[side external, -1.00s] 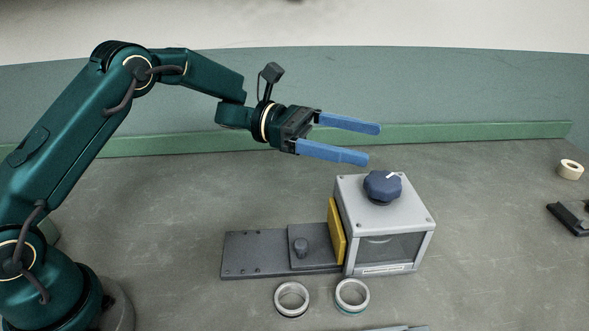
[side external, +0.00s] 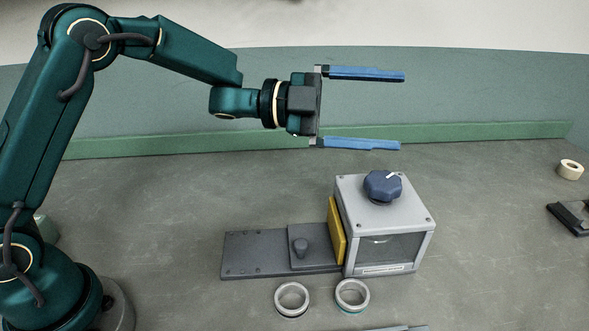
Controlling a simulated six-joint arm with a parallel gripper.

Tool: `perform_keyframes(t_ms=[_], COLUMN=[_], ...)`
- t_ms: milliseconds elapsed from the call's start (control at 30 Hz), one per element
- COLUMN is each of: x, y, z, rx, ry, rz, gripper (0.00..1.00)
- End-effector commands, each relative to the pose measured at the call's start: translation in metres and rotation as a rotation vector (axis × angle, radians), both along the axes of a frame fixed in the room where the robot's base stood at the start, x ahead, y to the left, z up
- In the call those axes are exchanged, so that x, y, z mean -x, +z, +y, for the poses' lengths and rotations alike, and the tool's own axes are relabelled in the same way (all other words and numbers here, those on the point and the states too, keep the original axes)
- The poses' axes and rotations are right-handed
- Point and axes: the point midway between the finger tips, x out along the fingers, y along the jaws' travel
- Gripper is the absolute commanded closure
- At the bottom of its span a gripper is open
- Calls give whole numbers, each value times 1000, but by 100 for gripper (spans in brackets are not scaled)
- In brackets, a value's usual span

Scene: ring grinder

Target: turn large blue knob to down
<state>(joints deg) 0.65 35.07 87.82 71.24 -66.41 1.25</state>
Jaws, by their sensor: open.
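The large blue knob (side external: 381,187) sits on top of the grey box-shaped grinder (side external: 412,213). A white mark on the knob's top points toward the upper right of the picture. My gripper (side external: 402,111) is open and empty, in the air above the knob and apart from it. Its two long blue fingers point to the right, one above the other in the picture. Nothing hides the knob.
Two metal rings (side external: 292,314) (side external: 352,309) lie in front. A tape roll (side external: 570,170) and a black object (side external: 572,217) lie far right.

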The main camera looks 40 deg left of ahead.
Motion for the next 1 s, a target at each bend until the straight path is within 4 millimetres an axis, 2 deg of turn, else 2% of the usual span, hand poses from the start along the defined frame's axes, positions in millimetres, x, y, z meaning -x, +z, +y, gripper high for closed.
perform_keyframes(t_ms=[100, 200, 567, 600, 700, 1000], x=[1, 1, 2, 2, 2, 2], y=[-1, -2, -9, -22, -44, -103], z=[-2, -4, -6, -6, -6, -6], rx=[131, 223, 480, 477, 474, 473], ry=[20, 34, 75, 75, 75, 73], rz=[243, 403, 832, 833, 830, 824], gripper=[1, 1, 1, 1, 1, 1])
